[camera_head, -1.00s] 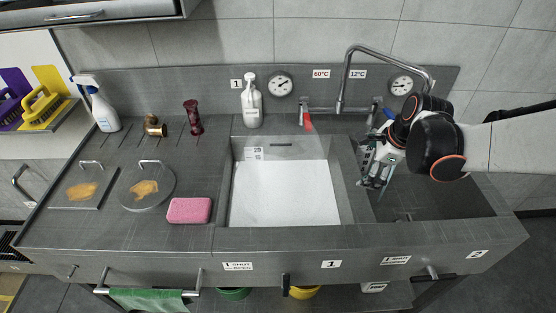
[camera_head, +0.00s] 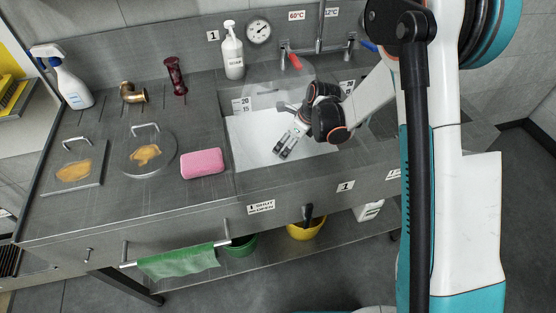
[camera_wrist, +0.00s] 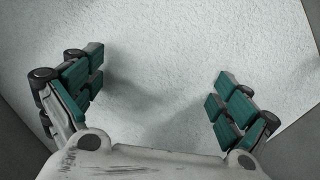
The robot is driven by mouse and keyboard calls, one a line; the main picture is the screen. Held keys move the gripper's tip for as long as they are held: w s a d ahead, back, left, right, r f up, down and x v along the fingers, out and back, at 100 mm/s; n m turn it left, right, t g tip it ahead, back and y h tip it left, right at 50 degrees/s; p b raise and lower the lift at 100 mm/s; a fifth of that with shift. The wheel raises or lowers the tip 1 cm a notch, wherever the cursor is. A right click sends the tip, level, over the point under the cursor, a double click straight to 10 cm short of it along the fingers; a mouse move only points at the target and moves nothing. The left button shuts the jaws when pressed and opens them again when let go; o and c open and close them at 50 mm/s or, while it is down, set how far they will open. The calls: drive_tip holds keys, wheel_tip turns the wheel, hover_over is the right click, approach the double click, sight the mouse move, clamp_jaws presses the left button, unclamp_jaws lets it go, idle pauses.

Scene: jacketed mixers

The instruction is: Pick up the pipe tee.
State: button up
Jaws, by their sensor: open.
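The brass pipe tee (camera_head: 132,92) lies on the grey drainboard at the back left in the head view, left of a dark red waisted piece. My gripper (camera_head: 284,150) is over the sink basin, well to the right of the tee and apart from it. In the wrist view my gripper (camera_wrist: 162,95) has its two teal-padded fingers wide apart. Only the white surface in the basin shows between them. The tee is not in the wrist view.
The dark red piece (camera_head: 175,76), a spray bottle (camera_head: 66,78) and a white pump bottle (camera_head: 232,52) stand along the back. Two handled plates with tan patches, one square (camera_head: 76,173) and one round (camera_head: 148,152), and a pink sponge (camera_head: 202,163) lie in front.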

sight(282, 150)
drive_tip(key=b+x, duration=0.1)
drive_tip(key=x, duration=0.1)
drive_tip(key=b+x, duration=0.1)
drive_tip(key=x, duration=0.2)
drive_tip(key=b+x, duration=0.1)
drive_tip(key=x, duration=0.1)
drive_tip(key=shift+w+f, duration=0.25)
drive_tip(key=shift+w, duration=0.15)
drive_tip(key=shift+r, duration=0.1)
drive_tip(key=c, duration=1.5)
